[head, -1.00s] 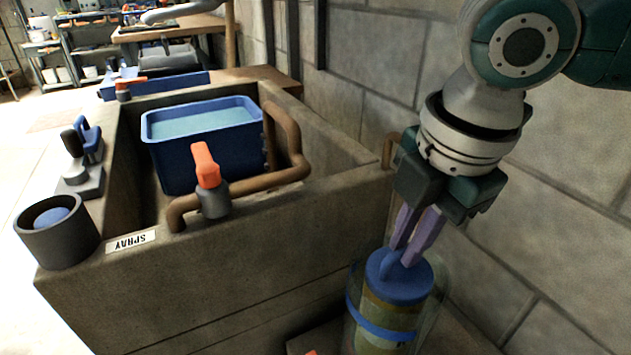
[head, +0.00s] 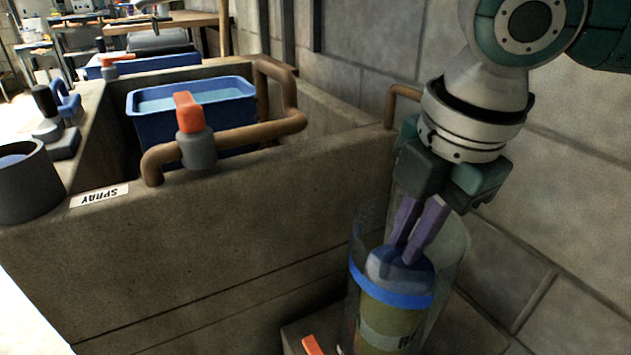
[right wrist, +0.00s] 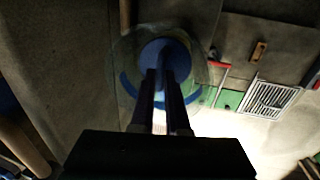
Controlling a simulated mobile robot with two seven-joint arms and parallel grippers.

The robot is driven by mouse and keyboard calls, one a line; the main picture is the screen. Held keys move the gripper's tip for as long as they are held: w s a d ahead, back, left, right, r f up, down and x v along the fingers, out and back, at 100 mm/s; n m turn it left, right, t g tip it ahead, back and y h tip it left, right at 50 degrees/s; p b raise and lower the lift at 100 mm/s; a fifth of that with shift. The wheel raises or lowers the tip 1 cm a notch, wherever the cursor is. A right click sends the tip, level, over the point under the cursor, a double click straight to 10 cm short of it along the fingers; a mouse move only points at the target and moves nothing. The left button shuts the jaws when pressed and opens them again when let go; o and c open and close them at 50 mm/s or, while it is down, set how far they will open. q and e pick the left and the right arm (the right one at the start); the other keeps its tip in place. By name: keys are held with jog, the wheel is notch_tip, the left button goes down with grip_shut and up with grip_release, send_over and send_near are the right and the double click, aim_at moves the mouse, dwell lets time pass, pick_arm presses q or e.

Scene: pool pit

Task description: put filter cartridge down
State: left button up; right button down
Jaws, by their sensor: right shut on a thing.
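The filter cartridge (head: 386,318) is a yellowish cylinder with a blue cap. It stands inside a clear cylindrical housing (head: 455,250) that has a blue band around it, at the lower right of the head view. My right gripper (head: 407,252) points down from above and is shut on the cartridge's cap. The right wrist view also shows the blue cap (right wrist: 165,55) between the two fingers, with the clear housing around it. How far the cartridge's bottom is from the housing floor is hidden. My left gripper is not in view.
A blue tub (head: 150,125) sits inside. A stone wall (head: 590,200) is close on the right.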

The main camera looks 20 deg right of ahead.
jog(key=shift+f, duration=0.25)
jog(key=c, duration=0.9)
grip_release()
